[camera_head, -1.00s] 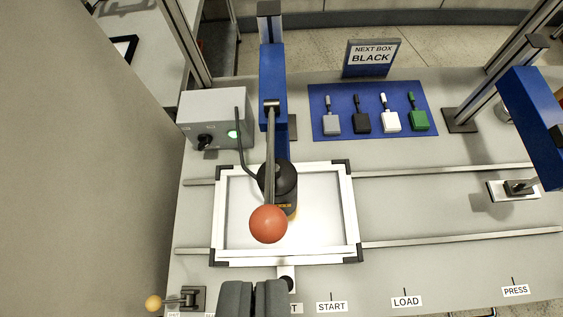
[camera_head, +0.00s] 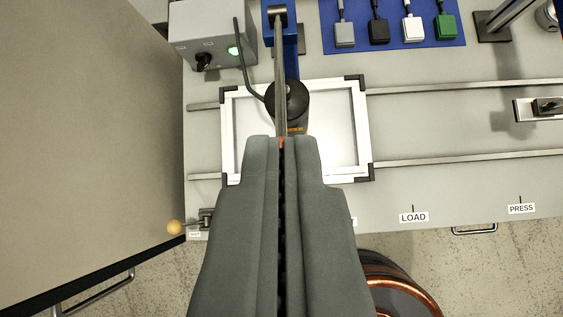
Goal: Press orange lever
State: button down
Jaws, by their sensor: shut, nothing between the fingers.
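The orange lever's grey rod (camera_head: 280,80) runs from the blue post (camera_head: 292,62) at the top toward the front, over the black round pump head (camera_head: 290,98). Its orange ball is almost wholly hidden by my gripper (camera_head: 282,142); only a thin orange sliver shows at the fingertips. My gripper is shut and empty, its fingers side by side above or at the ball. I cannot tell whether they touch it.
A white frame with black corners (camera_head: 367,135) lies beneath on the rails (camera_head: 440,157). A grey box with a green light (camera_head: 212,35) stands upper left. A blue mat with several small blocks (camera_head: 390,42) is upper right. A small yellow-knobbed lever (camera_head: 174,227) is lower left. A copper-ringed drum (camera_head: 395,285) stands below right.

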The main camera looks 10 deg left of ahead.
jog(key=w+f, duration=0.1)
jog(key=f, duration=0.1)
jog(key=w+d+f, duration=0.1)
jog(key=f, duration=0.2)
jog(key=w+f, duration=0.1)
jog(key=f, duration=0.2)
jog(key=shift+w+d, duration=0.1)
jog(key=shift+d, duration=0.05)
jog(key=shift+f, duration=0.5)
jog(key=shift+s+a+f, duration=0.1)
jog(key=shift+s+a, duration=0.15)
